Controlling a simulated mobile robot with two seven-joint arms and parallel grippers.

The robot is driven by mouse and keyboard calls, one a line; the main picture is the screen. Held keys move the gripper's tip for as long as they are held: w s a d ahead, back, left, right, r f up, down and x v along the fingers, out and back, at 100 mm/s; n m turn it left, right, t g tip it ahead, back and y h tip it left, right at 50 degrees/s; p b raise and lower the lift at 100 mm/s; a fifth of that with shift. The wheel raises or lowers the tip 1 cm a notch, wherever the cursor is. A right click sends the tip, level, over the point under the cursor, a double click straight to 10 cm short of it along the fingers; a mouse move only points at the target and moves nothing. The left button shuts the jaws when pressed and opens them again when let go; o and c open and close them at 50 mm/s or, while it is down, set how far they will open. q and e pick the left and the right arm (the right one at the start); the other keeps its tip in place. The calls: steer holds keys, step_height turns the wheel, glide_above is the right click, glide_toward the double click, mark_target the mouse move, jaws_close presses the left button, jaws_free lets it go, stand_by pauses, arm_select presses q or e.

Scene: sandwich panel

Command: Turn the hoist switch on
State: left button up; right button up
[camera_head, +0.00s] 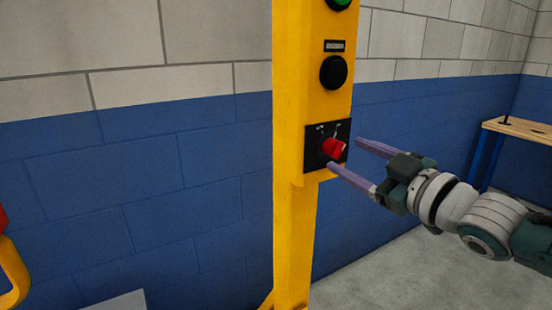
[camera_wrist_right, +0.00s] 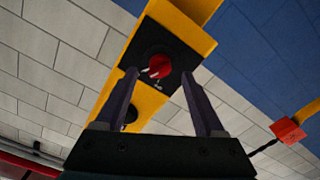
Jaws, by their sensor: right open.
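The hoist switch is a red rotary knob (camera_head: 334,148) on a black square plate (camera_head: 316,158), low on the front of a yellow post (camera_head: 292,230). In the right wrist view the red knob (camera_wrist_right: 159,67) shows on its black plate (camera_wrist_right: 180,54), ahead of the fingers. My right gripper (camera_head: 343,153) is open, with its two purple fingers pointing at the plate and spread to either side of the knob. Nothing is between the fingers that I can see gripped; whether a fingertip touches the plate I cannot tell. My left gripper is not in view.
Above the switch the post carries a black round button (camera_head: 334,71) and a green button (camera_head: 339,3). A wooden-topped bench (camera_head: 520,128) stands at the right. A yellow curved part (camera_head: 14,272) is at the left edge. The floor (camera_head: 400,270) right of the post is clear.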

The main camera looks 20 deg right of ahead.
steer(key=s, duration=0.6)
steer(key=shift+s+d, duration=0.25)
steer(key=shift+s, duration=0.1)
